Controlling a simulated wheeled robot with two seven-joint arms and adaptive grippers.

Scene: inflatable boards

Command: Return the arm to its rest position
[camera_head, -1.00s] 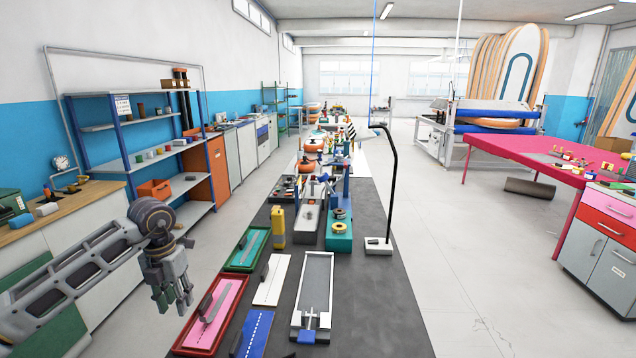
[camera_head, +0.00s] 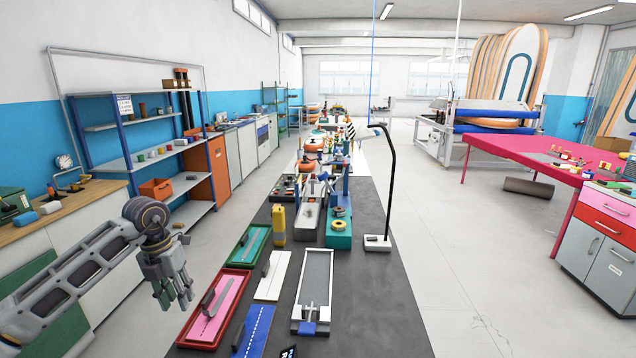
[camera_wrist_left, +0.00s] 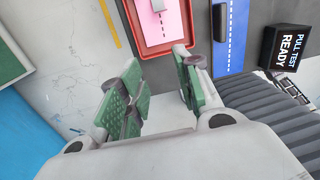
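My left arm comes in from the left in the head view. Its grey gripper (camera_head: 174,292) hangs with fingers downward, left of the long dark bench (camera_head: 375,310) and beside the red tray with the pink strip (camera_head: 196,339). In the left wrist view the green-padded fingers (camera_wrist_left: 160,68) stand apart with nothing between them, so the gripper is open and empty. The red tray (camera_wrist_left: 142,42) lies beyond the fingertips in that view. My right arm and gripper are in neither view.
A blue strip (camera_head: 255,332), a white strip (camera_head: 273,276) and a grey channel fixture (camera_head: 316,275) lie on the bench. A black "PULL TEST READY" box (camera_wrist_left: 288,50) is at the wrist view's right. Cabinets (camera_head: 95,220) line the left.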

